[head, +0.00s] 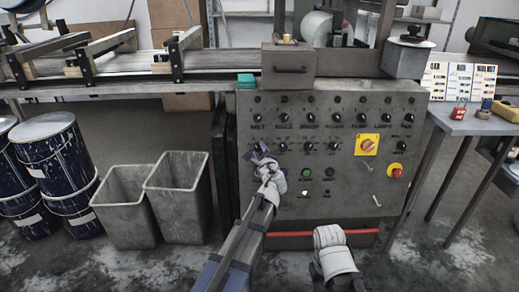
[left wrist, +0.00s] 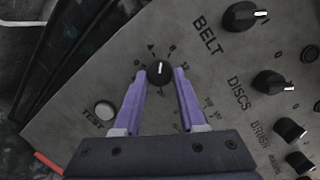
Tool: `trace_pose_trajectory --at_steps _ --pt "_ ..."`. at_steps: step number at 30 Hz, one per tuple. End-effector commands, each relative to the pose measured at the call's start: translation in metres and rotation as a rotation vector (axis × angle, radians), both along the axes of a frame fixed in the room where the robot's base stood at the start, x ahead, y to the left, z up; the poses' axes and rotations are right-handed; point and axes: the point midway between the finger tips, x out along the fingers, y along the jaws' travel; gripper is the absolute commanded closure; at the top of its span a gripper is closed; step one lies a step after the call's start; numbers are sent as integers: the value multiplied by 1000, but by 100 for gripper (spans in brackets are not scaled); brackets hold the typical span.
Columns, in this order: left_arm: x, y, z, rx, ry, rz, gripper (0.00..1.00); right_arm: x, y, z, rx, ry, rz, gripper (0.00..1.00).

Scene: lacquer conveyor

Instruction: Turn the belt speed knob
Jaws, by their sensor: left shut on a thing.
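The belt speed knob (left wrist: 160,73) is a small black dial with a white mark and a printed number scale around it, just below the word BELT. In the left wrist view its mark points up, between the numbers at the top of the scale. My left gripper (left wrist: 160,82) has its two purple fingers on either side of this knob, closed on it. In the head view my left gripper (head: 262,153) is at the left side of the grey control panel (head: 345,205) and covers the knob. My right arm's white wrist shows at the bottom; its fingers cannot be made out.
Other black knobs (left wrist: 270,82) sit close by, and a TEST button (left wrist: 105,109) is to the left. The panel also has a yellow switch (head: 367,145), a red stop button (head: 396,172) and a green button (head: 306,172). Grey bins (head: 180,205) stand left of it.

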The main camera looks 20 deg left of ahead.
Motion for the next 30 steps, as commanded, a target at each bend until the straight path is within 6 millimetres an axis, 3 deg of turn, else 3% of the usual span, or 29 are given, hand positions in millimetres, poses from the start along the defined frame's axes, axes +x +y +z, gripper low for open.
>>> trace_pose_trajectory --at_steps 30 --pt "0 2 6 -913 -262 175 100 0 -1 41 -6 0 -9 50"
